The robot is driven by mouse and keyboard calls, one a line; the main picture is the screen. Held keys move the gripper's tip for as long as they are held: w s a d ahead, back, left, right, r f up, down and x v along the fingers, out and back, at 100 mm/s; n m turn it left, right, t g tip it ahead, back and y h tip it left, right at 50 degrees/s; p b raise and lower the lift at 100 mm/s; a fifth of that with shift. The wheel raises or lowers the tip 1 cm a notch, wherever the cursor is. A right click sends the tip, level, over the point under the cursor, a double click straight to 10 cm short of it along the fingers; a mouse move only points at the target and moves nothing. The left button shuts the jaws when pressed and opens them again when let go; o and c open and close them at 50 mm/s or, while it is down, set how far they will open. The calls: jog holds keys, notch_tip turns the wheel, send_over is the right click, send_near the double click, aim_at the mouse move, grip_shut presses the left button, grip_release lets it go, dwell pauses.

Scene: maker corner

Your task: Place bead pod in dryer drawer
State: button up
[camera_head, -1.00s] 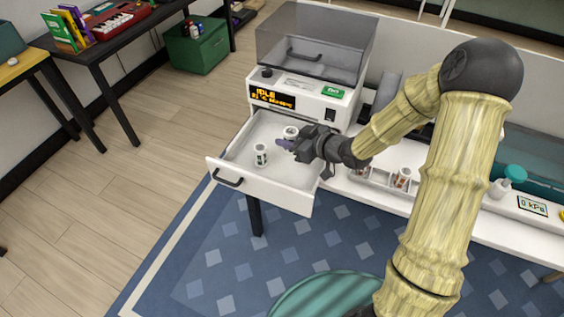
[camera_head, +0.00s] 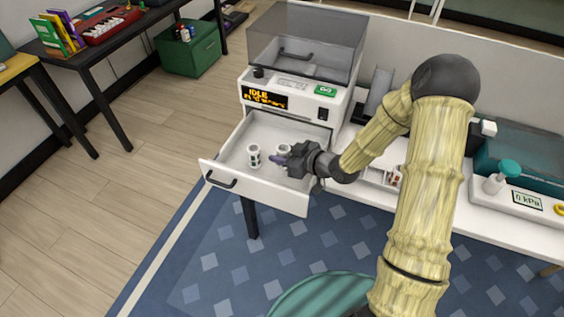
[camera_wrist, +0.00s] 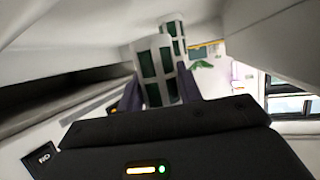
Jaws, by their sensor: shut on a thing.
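The dryer drawer (camera_head: 262,188) is pulled open under the white dryer (camera_head: 300,98). My gripper (camera_head: 281,159) is over the right part of the drawer, shut on a white bead pod (camera_head: 285,149) with dark green windows. In the wrist view, this bead pod (camera_wrist: 153,72) is between the two fingers (camera_wrist: 158,92). I cannot tell whether its base touches the drawer floor. A second, similar pod (camera_head: 254,156) stands upright in the drawer, left of the held one. It also shows behind the held pod in the wrist view (camera_wrist: 176,31).
A white tray (camera_head: 372,179) with another pod (camera_head: 396,177) sits on the bench right of the drawer, partly behind my arm. The drawer's left and back floor is clear.

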jog(key=shift+f, duration=1.9)
jog(key=shift+s, duration=0.1)
jog(key=shift+f, duration=0.1)
jog(key=o, duration=1)
